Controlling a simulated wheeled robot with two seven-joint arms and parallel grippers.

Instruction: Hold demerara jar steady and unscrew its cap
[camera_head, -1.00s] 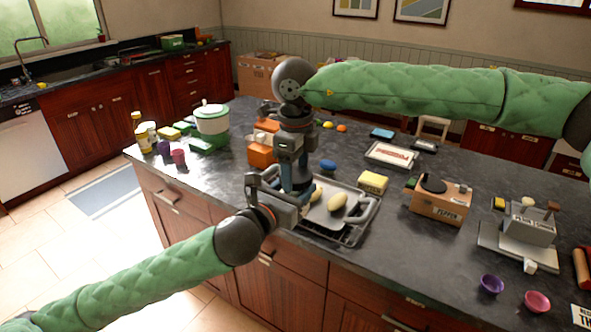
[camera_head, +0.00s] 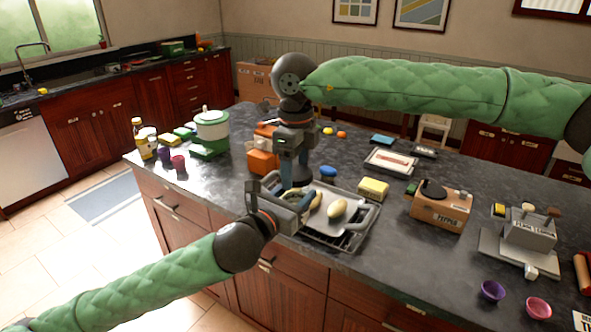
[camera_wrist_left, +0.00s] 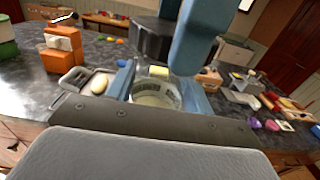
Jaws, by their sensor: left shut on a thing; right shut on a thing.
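The demerara jar (camera_wrist_left: 155,94) shows in the left wrist view as a pale, greenish glass vessel with its round top open and uncovered. My left gripper (camera_wrist_left: 157,98) is shut around its sides; in the head view the left gripper (camera_head: 288,204) is at the island's front edge, beside the metal tray. My right gripper (camera_head: 293,180) comes down from above, its blue fingers pointing down just over the jar. It is shut on the cap, which is mostly hidden between the fingers. In the left wrist view one blue right finger (camera_wrist_left: 197,38) hangs above the jar's rim.
A metal tray (camera_head: 352,232) with pale oval items lies right of the jar. A yellow sponge (camera_head: 373,189) and a pepper box (camera_head: 440,206) lie further right.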

